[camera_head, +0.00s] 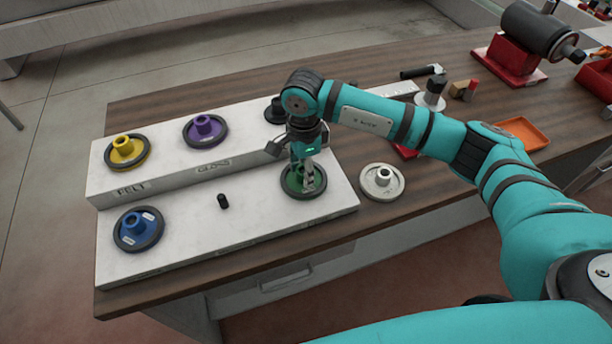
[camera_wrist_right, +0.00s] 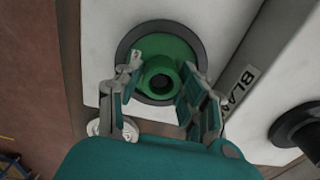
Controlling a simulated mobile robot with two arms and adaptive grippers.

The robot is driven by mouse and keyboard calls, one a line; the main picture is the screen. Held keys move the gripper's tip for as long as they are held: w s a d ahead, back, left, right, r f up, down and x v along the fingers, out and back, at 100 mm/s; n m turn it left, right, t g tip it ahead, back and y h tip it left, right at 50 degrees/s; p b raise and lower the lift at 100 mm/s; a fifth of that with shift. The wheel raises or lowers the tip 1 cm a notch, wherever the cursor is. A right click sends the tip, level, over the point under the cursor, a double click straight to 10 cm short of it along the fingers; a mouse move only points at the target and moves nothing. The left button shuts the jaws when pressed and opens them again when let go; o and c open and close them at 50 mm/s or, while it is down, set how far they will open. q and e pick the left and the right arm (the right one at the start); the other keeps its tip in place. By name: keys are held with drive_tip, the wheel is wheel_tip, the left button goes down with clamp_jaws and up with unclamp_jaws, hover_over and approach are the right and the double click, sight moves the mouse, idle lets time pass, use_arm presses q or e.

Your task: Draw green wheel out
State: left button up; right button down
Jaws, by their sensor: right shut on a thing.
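The green wheel (camera_head: 303,187) sits on the lower front step of the white rack (camera_head: 265,222), near its right end. It has a dark rim and a raised green hub, and in the right wrist view the green wheel (camera_wrist_right: 184,50) fills the upper middle. My right gripper (camera_head: 309,172) reaches down over it from above. In the right wrist view my right gripper (camera_wrist_right: 158,84) has one finger on each side of the hub and is shut on it. The gripper hides part of the wheel in the head view. My left gripper is not in view.
A blue wheel (camera_head: 138,229) and a short black peg (camera_head: 222,201) are on the lower step. Yellow (camera_head: 128,152), purple (camera_head: 205,131) and black (camera_head: 275,111) wheels are on the upper step. A white wheel (camera_head: 382,182) lies on the wooden table (camera_head: 420,205) to the right.

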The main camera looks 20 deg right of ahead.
drive_tip(key=shift+r, duration=0.65)
drive_tip(key=shift+r, duration=0.1)
drive_tip(key=shift+r+p, duration=1.4)
drive_tip(key=shift+r, duration=1.4)
drive_tip(key=shift+r+p, duration=0.7)
drive_tip(key=shift+r, duration=1.3)
